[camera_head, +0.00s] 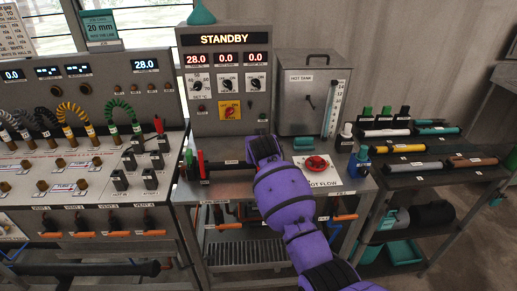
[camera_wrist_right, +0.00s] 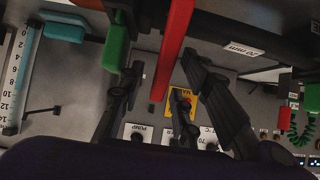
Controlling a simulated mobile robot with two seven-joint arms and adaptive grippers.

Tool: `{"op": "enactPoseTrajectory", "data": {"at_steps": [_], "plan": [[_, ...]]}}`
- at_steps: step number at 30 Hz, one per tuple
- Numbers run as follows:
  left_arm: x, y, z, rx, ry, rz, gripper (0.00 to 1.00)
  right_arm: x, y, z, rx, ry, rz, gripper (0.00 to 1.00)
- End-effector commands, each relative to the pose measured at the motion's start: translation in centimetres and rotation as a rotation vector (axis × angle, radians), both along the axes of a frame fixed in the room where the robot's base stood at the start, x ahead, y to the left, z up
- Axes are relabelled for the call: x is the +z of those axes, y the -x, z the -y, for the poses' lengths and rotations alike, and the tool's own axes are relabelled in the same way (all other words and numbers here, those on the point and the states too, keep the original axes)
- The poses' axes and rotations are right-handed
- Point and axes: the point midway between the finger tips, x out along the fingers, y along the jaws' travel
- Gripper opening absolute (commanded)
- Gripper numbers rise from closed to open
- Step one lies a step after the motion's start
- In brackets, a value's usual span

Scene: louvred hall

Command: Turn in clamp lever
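A red upright lever (camera_head: 201,165) stands at the left end of the bench fixture, with a green upright piece (camera_head: 189,160) beside it. I cannot tell which is the clamp lever. In the right wrist view the red lever (camera_wrist_right: 174,40) lies between the spread fingers of my right gripper (camera_wrist_right: 161,65), with space visible on both sides. The green piece (camera_wrist_right: 115,42) is beside the left finger there. A dark bar (camera_head: 230,165) extends right from the levers. In the head view my purple right wrist hides the fingers. My left gripper is out of view.
A STANDBY control panel (camera_head: 228,75) stands behind the fixture, with a hot tank (camera_head: 312,95) to its right. A red knob (camera_head: 317,163) and a blue valve (camera_head: 363,160) are on the bench. A side shelf (camera_head: 440,178) with cylinders stands right; a hose panel (camera_head: 90,90) left.

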Motion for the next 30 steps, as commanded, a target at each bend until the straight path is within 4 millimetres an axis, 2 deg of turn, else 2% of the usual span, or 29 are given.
{"op": "enactPoseTrajectory", "data": {"at_steps": [5, 15, 21, 30], "plan": [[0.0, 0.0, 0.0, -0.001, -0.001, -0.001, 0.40, 0.9, 1.2, -0.1, 0.001, -0.002, 0.003, 0.31], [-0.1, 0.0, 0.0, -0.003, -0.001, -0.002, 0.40, 4.7, 6.6, -0.1, 0.000, -0.001, 0.002, 0.31], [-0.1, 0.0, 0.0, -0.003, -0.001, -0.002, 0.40, 6.3, 8.9, 0.0, -0.001, -0.001, 0.001, 0.31], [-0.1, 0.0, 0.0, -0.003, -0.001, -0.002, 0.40, 6.9, 9.7, 0.0, 0.000, 0.000, -0.001, 0.31]]}}
